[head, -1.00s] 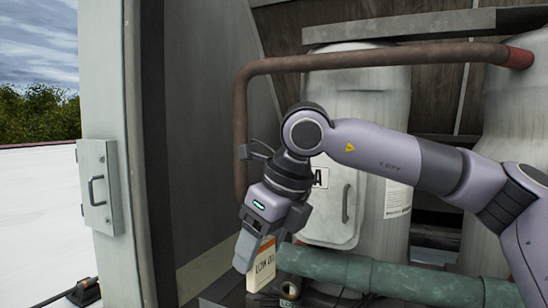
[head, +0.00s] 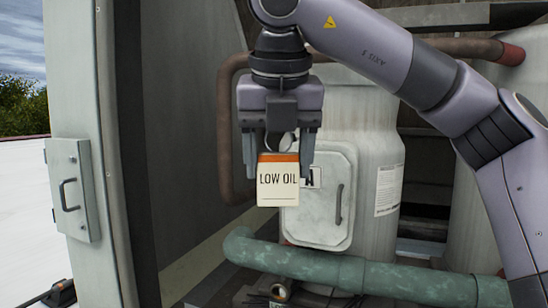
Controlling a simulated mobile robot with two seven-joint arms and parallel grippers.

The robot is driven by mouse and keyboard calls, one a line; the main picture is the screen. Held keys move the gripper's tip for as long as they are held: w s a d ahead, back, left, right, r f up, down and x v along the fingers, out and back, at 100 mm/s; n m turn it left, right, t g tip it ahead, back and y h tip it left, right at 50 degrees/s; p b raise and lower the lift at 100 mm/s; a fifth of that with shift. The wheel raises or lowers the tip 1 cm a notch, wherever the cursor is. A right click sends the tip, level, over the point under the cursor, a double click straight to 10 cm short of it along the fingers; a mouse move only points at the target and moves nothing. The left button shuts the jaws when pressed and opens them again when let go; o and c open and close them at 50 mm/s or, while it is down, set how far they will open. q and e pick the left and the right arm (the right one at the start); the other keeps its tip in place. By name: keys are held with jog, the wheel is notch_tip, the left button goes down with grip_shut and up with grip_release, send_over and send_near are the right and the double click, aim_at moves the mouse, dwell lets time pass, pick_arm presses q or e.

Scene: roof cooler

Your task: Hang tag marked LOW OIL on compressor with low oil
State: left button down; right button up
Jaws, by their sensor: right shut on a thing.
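The tag (head: 277,189) is cream with an orange band at its top and reads LOW OIL. My right gripper (head: 278,160) points down and is shut on the tag near its top, where a pale loop shows. The tag hangs upright in front of the white compressor (head: 375,140). A square hatch with a handle (head: 339,204) is on that compressor, and the tag covers the hatch's left part and most of a letter label; an A-like edge shows. A second white compressor (head: 478,170) stands at the right, partly behind my arm. My left gripper is out of view.
A rust-brown pipe (head: 226,130) bends down left of the compressor. A green pipe (head: 350,272) crosses low in front. A grey door frame (head: 75,130) with a latch box (head: 72,188) stands at the left.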

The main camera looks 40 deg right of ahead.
jog(key=w+d+f, duration=0.1)
jog(key=w+d, duration=0.3)
jog(key=d, duration=0.4)
jog(key=shift+f, duration=0.3)
dwell(0.6)
jog(key=shift+w, duration=0.1)
jog(key=shift+f, duration=0.15)
dwell(0.7)
jog(key=o, duration=1.1)
jog(key=shift+a, duration=0.1)
jog(key=shift+v, duration=3.65)
jog(key=shift+a, duration=0.1)
